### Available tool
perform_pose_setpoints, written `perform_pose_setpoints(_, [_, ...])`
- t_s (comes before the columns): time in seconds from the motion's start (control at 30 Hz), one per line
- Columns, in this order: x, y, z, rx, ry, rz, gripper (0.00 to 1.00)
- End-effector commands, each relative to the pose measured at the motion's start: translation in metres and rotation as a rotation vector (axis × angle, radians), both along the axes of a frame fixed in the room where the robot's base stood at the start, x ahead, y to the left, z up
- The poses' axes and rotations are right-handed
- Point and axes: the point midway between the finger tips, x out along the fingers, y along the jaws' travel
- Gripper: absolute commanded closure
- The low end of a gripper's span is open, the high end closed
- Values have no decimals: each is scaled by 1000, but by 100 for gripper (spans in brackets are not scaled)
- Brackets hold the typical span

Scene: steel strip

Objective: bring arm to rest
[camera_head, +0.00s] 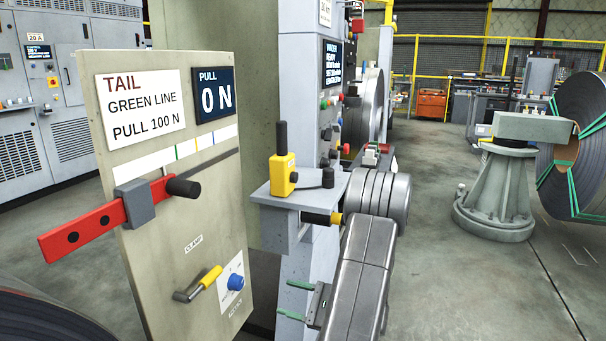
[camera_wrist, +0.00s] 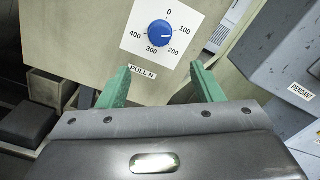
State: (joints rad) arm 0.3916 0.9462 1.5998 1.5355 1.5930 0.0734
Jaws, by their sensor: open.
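My gripper (camera_head: 296,302) is at the lower middle of the head view, just right of the panel's lower edge, with green fingers pointing left. In the wrist view my gripper (camera_wrist: 158,88) has its two green fingers spread apart with nothing between them. Beyond the fingertips is the blue dial (camera_wrist: 161,33) on a white scale marked 0 to 400, above a "PULL N" label. The blue dial also shows in the head view (camera_head: 236,282), apart from the fingers. My grey arm reaches in from the lower right; part of it is out of frame.
Open floor (camera_head: 450,280) lies right.

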Motion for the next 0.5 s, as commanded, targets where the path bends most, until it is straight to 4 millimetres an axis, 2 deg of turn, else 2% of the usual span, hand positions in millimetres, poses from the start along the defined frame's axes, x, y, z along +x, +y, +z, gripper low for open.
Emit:
perform_pose_setpoints(0.03, [4, 13, -1, 1, -1, 5, 40])
perform_pose_setpoints(0.5, [34, 97, 0, 0, -3, 6, 40])
